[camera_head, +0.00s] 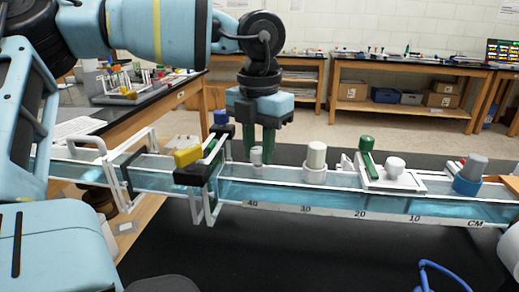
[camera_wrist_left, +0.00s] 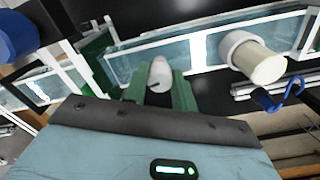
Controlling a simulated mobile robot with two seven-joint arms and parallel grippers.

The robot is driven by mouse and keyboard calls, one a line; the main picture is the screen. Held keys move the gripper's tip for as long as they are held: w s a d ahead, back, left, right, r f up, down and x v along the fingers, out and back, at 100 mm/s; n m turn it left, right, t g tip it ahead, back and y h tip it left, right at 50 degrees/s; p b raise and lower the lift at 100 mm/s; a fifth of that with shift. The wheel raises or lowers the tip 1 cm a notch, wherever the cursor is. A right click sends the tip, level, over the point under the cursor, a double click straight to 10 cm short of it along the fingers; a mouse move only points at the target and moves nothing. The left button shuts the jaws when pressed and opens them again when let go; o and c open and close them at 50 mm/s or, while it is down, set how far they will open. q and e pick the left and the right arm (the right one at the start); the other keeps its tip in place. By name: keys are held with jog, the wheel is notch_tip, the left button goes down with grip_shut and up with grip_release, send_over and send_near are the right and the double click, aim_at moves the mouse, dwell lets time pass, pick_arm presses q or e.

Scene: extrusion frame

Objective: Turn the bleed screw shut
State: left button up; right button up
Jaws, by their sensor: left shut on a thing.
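The bleed screw (camera_head: 256,157) looks like a small pale grey knob on top of the long clear, water-filled channel (camera_head: 290,190), near the 40 mark of its scale. My left gripper (camera_head: 259,146) reaches down from above with its green fingers at the knob. In the left wrist view the knob (camera_wrist_left: 160,75) sits between the two green fingers (camera_wrist_left: 160,92), which are shut on it. The fingers partly hide its sides and base. My right gripper is not seen.
A cream cylinder (camera_head: 316,162) stands right of the screw, then a green lever (camera_head: 366,156) with a white knob, and a grey-and-blue fitting (camera_head: 470,175). A yellow-and-black clamp (camera_head: 190,165) is to the left.

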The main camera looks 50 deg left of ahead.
aim_at(259, 149)
pick_arm(q)
jog(key=shift+m, duration=1.1)
jog(key=o, duration=1)
jog(key=shift+r, duration=3.95)
